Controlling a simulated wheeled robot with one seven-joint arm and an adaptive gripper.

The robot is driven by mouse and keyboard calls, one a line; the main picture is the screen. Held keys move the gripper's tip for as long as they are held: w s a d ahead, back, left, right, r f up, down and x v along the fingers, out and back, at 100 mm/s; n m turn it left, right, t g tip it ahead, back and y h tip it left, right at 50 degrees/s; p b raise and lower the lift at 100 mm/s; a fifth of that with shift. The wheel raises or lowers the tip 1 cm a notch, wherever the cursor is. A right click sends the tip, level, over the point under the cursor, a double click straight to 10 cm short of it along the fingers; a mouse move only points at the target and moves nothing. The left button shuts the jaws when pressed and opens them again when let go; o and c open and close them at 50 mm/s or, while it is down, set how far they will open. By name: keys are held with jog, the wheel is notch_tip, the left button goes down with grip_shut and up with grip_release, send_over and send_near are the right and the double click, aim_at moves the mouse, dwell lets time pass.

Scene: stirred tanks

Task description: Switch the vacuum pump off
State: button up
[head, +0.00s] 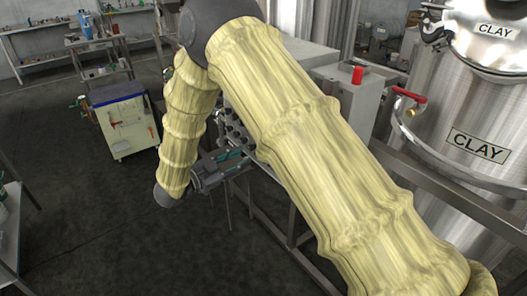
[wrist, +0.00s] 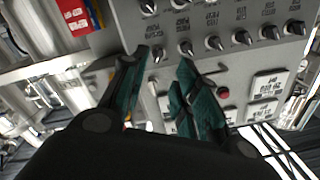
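A grey control panel (wrist: 215,65) fills the upper part of the wrist view, with rows of dark rotary knobs and labels that look upside down. I cannot read which knob belongs to the vacuum pump. My gripper (wrist: 163,62) is in front of the panel with its teal fingers apart. One knob (wrist: 157,54) shows in the gap near the left fingertip, and another knob (wrist: 186,48) is just above the right finger. I cannot tell whether either finger touches a knob. In the head view my gripper (head: 235,156) is beside the panel, partly hidden by my arm.
A red button (wrist: 223,92) and white label plates (wrist: 265,110) are on the panel, right of my gripper. A red-and-blue sign (wrist: 75,15) is at the upper left. In the head view, a steel clay tank (head: 470,125) stands right and a wheeled cabinet (head: 125,125) left, with open floor (head: 90,210) below.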

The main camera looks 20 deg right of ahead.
jog(key=w+d+r+m+p, duration=0.1)
jog(key=w+d+p, duration=0.1)
jog(key=d, duration=0.7)
jog(key=shift+w+d+g+h, duration=0.2)
jog(key=shift+w+g+h, duration=0.15)
jog(key=shift+w, duration=0.3)
grip_shut()
